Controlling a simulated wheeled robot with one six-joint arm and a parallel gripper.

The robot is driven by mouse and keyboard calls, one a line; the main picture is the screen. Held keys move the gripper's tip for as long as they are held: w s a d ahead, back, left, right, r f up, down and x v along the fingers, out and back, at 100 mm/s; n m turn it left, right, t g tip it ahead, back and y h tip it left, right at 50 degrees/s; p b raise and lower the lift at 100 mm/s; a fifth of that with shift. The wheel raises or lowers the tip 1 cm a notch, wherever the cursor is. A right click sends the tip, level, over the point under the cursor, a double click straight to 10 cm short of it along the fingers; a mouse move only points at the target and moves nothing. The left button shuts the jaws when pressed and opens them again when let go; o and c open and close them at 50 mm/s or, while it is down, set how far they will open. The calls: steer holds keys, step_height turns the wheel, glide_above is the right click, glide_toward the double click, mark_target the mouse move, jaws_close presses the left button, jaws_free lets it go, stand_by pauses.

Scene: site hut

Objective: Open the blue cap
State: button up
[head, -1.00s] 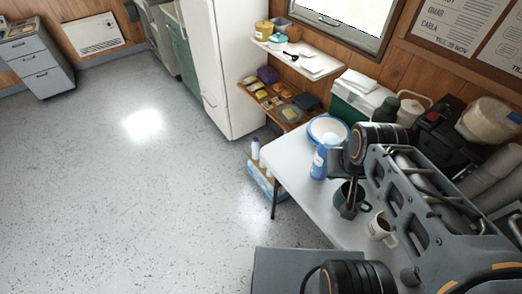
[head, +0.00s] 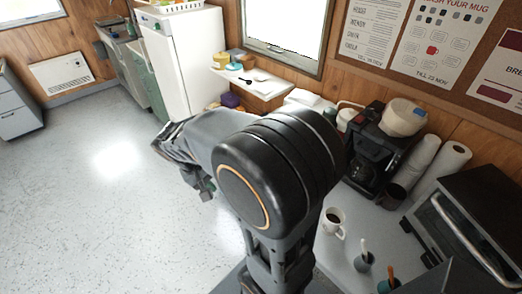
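No blue cap shows in the head view now; my arm covers the left part of the table, where a blue bottle stood earlier. My gripper (head: 204,188) is at the far end of my arm, left of the big black joint, over the floor in the picture. Only part of it shows, and I cannot tell whether its fingers are open or shut or whether they hold anything.
A coffee mug (head: 333,224), a coffee maker (head: 366,160), a paper roll (head: 441,175) and a toaster oven (head: 468,225) stand on the table at the right. Two small cups, one a grey cup (head: 364,262), are at the front. A white fridge (head: 185,65) is at the back.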

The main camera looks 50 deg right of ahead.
steer(key=w+d+f+m+g+h+p, duration=0.35)
steer(key=w+d+f+g+h, duration=0.45)
steer(key=d+h, duration=0.4)
steer(key=s+d+t+p, duration=0.1)
steer(key=s+d+p, duration=0.4)
steer(key=d, duration=0.6)
steer(key=shift+s+d, duration=0.25)
steer(key=shift+c, duration=0.3)
jaws_close()
steer(key=shift+a, duration=0.1)
